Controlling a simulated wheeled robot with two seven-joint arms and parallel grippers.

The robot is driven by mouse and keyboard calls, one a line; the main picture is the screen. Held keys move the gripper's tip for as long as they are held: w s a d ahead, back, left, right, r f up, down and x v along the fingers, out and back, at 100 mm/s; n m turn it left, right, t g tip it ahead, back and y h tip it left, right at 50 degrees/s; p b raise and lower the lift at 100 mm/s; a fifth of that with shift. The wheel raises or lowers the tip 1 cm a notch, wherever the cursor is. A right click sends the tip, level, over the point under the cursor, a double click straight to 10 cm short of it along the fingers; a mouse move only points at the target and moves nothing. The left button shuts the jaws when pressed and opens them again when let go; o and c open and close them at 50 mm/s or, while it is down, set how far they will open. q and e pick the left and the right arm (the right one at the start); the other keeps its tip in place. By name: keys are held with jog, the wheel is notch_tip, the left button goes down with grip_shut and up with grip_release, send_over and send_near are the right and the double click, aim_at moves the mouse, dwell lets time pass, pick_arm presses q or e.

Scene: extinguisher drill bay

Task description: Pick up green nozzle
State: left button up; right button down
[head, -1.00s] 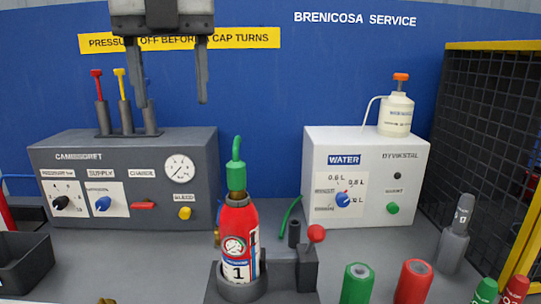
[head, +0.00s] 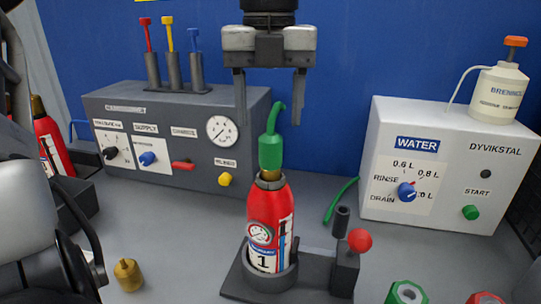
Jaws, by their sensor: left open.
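The green nozzle (head: 270,152) stands upright on the brass neck of a red extinguisher (head: 266,205) marked 1, its thin hooked tip bending up to the right. The extinguisher stands in a dark holder (head: 237,283) on the bench. My left gripper (head: 269,118) hangs down from the top with its two fingers apart and empty. In the picture the fingers flank the nozzle's hooked tip; its thick body is lower. I cannot tell how far the fingers are from it in depth. My right gripper is not in view.
A red-knobbed lever (head: 360,241) stands right of the extinguisher, with a green hose (head: 341,200) behind. A grey panel box (head: 175,150) and a white water box (head: 440,170) stand at the back. A brass fitting (head: 128,275) lies front left. Green (head: 406,293) and red cylinders are front right.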

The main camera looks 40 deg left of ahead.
aim_at(270, 135)
pick_arm(q)
notch_tip(270, 135, down, 5)
jog(key=shift+d+f+p, duration=0.1)
jog(key=shift+f+p, duration=0.05)
jog(key=shift+p, duration=0.2)
jog(key=c, duration=1.1)
